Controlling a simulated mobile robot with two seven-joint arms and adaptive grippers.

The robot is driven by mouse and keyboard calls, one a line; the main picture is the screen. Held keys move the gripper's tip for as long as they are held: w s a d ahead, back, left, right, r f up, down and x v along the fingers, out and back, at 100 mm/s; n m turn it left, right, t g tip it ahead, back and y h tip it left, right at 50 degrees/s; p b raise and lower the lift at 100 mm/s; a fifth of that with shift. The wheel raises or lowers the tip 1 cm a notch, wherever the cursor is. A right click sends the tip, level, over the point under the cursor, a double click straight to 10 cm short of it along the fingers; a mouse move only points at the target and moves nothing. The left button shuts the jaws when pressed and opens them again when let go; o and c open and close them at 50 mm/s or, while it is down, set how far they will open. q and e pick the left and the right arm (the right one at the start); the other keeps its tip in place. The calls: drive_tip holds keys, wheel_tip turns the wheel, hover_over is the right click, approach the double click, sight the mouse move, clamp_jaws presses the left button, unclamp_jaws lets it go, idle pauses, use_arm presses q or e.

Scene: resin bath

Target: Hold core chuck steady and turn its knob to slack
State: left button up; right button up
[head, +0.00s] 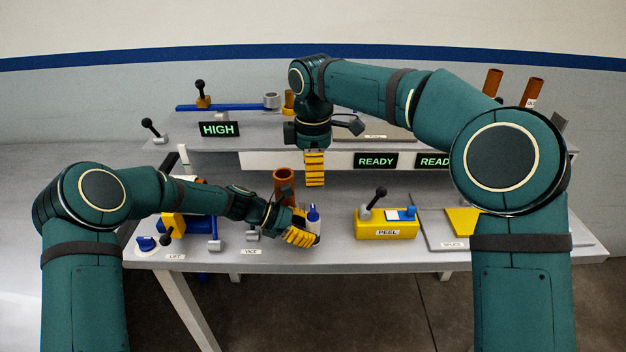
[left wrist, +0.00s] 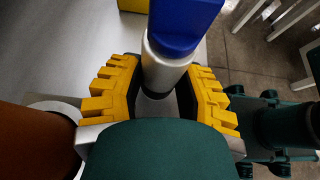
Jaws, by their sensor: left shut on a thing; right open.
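The core chuck (head: 313,222) is a small pale cylinder with a blue knob (head: 313,210) on top, near the table's front edge. In the left wrist view, the pale core chuck (left wrist: 165,70) and its blue knob (left wrist: 186,22) show between the yellow fingers. My left gripper (head: 301,237) is shut on the chuck's pale body, and its fingers hide the lower part. My right gripper (head: 314,183) is open and empty, pointing down above and behind the chuck. It is seen side-on and is apart from the knob.
A brown tube (head: 284,184) stands close behind my left gripper. A yellow PEEL box (head: 388,230) with a black-knobbed lever is to the right. A blue clamp-like fixture (head: 200,224) is at the left. A raised shelf (head: 222,143) with a HIGH display runs behind.

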idle(0.3)
use_arm(q)
drive_tip(key=o, duration=0.9)
drive_tip(key=shift+c, duration=0.2)
drive_tip(key=shift+r, duration=0.15)
